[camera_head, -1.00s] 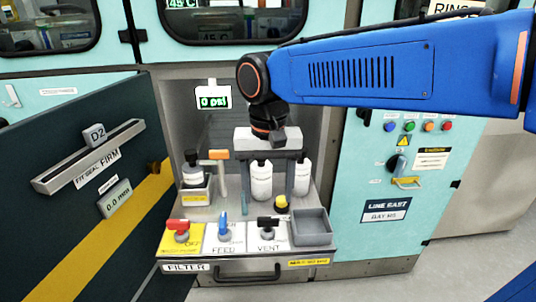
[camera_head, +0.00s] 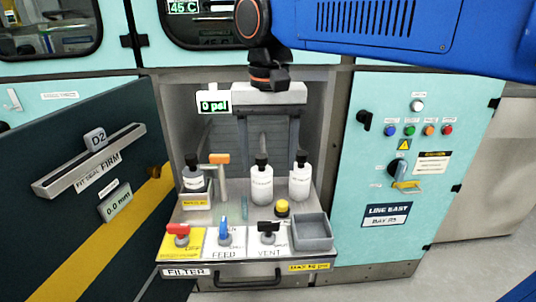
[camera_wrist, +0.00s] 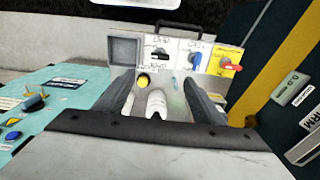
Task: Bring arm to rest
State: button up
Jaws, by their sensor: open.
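In the wrist view one white bottle (camera_wrist: 157,104) shows between the fingers but farther off, and I see no contact.
A dark door (camera_head: 70,200) stands open at the left. The shelf holds a bottle in a holder (camera_head: 193,180), a yellow button (camera_head: 282,208), a grey tray (camera_head: 313,245) and red, blue and black valve handles (camera_head: 177,230). A teal control panel (camera_head: 410,200) is at the right.

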jog(key=s+d+f+t, duration=0.2)
jog(key=s+d+f, duration=0.3)
jog(key=d+f, duration=0.4)
jog(key=s+d+f+t, duration=0.2)
jog(key=s+d+f, duration=0.3)
jog(key=d+f, duration=0.5)
jog(key=d, duration=0.5)
jog(key=shift+s+n+t, duration=0.25)
jog(key=shift+n+t, duration=0.05)
jog(key=shift+t, duration=0.1)
jog(key=shift+d, duration=0.1)
